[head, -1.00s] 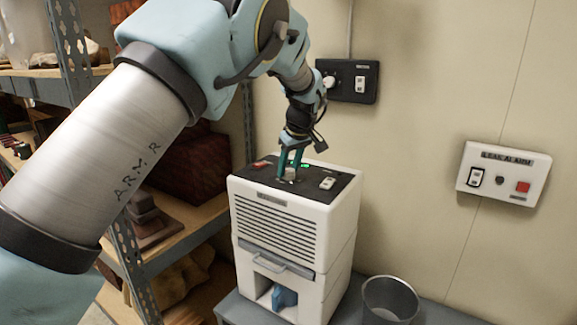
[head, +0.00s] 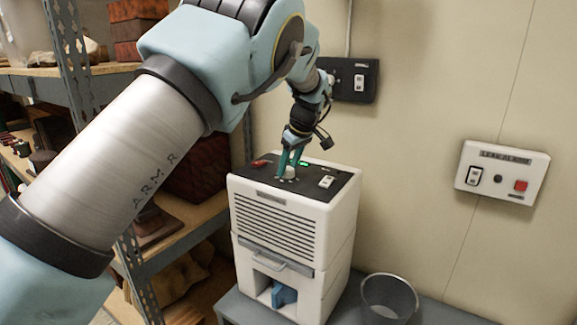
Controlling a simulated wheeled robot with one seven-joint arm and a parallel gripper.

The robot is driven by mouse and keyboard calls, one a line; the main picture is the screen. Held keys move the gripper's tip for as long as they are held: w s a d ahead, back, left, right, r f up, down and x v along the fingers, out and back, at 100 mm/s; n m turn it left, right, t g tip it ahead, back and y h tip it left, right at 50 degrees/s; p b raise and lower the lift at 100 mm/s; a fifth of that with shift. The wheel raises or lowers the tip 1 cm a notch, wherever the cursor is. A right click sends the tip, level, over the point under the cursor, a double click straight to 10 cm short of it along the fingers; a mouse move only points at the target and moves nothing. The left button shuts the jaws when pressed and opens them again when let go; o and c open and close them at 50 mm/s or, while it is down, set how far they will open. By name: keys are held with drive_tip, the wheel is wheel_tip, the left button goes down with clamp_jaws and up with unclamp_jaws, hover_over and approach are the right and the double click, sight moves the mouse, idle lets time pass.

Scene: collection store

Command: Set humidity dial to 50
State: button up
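The white dehumidifier (head: 290,220) stands on a grey stand, with a black control panel (head: 325,195) on top. The humidity dial (head: 289,174) is a small pale knob on that panel. My gripper (head: 289,170) points down at the dial, with its teal fingers at either side of it. The fingers partly hide the dial, and I cannot tell whether they touch it. The dial's setting is too small to read. A green display (head: 303,163) glows just behind the fingers. A red control (head: 261,163) and a white rocker switch (head: 326,182) flank the dial.
A black wall box (head: 350,80) is behind my arm. A leak alarm panel (head: 502,172) is on the wall at right. A metal bin (head: 389,298) stands right of the dehumidifier. Loaded shelves (head: 185,225) are at left, close to my arm.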

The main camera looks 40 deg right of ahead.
drive_tip(key=o, duration=0.4)
drive_tip(key=b+v, duration=0.2)
drive_tip(key=v, duration=0.9)
drive_tip(key=shift+w+f, duration=0.1)
